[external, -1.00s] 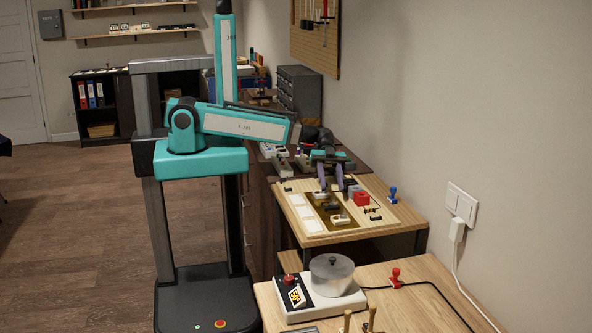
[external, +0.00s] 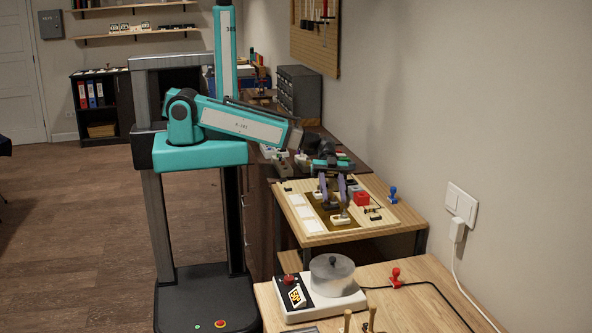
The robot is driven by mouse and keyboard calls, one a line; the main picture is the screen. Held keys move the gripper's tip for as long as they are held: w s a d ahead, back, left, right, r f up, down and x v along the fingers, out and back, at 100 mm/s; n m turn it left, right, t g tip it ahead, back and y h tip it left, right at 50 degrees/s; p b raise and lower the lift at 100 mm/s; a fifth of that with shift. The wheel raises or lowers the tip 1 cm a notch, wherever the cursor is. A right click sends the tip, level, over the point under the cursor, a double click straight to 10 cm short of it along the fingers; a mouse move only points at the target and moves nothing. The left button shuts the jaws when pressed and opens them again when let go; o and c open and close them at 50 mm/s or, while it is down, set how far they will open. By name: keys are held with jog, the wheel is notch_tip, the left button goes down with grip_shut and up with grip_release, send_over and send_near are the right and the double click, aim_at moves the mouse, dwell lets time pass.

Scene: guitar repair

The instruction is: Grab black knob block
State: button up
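A small black block (external: 330,206), which looks like the black knob block, sits in the brown recessed strip of the wooden board. My gripper (external: 335,203) points down over the strip, with its two purple-grey fingers apart. The fingertips are low, close around or just above the black block; I cannot tell whether they touch it. The gripper looks open.
The wooden board (external: 312,238) carries white pads on its left. A blue figure-like piece (external: 393,194) stands at the right edge. A nearer table holds a grey drum device (external: 332,276).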

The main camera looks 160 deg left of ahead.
jog(key=shift+c, duration=0.5)
grip_shut()
jog(key=shift+r, duration=0.1)
notch_tip(320, 180, up, 10)
jog(key=b, duration=0.3)
dwell(0.5)
dwell(0.6)
